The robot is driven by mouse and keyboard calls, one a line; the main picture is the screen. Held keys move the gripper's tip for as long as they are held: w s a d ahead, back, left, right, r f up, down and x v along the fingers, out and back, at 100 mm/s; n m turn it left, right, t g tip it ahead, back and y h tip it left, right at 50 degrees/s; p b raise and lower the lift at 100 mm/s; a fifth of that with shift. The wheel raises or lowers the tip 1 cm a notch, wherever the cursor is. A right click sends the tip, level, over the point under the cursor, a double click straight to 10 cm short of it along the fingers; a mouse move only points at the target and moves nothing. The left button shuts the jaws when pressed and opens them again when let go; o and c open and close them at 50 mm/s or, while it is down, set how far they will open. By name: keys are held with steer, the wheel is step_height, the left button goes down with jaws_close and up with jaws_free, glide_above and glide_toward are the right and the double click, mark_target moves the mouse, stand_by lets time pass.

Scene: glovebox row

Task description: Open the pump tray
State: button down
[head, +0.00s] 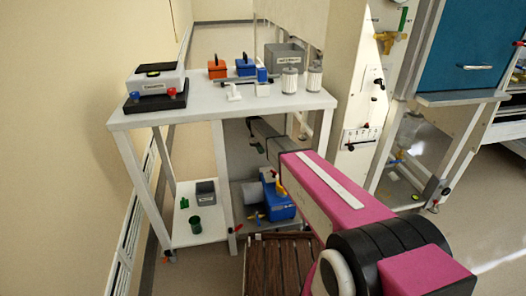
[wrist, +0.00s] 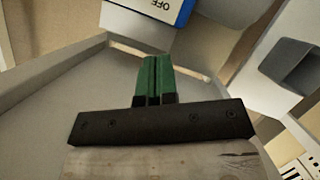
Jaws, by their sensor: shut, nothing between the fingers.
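In the head view, a blue pump (head: 281,207) sits low in the right bay of the white table, on what looks like the grey pump tray (head: 245,222). My arm crosses in front of this bay and hides part of it. In the wrist view, my gripper (wrist: 156,62) has its green fingers shut together with nothing between them. A grey surface lies under and to the left of the fingers. I cannot tell whether the fingers touch the tray.
The white table (head: 220,105) carries a device on a black base (head: 155,90), orange and blue boxes, a grey bin (head: 285,55) and ribbed canisters. A grey open box (head: 205,192) and a green cup (head: 195,224) are on the lower left shelf. A brown slatted piece (head: 275,265) lies in front.

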glide_toward(269, 173)
steer(key=f, duration=0.1)
steer(key=w+f, duration=0.1)
steer(key=shift+a+f, duration=0.15)
steer(key=shift+f, duration=0.2)
steer(key=shift+s+d+f, duration=0.2)
steer(key=shift+s+d, duration=0.55)
steer(key=shift+s, duration=0.25)
steer(key=shift+s+d, duration=0.6)
steer(key=shift+s, duration=0.05)
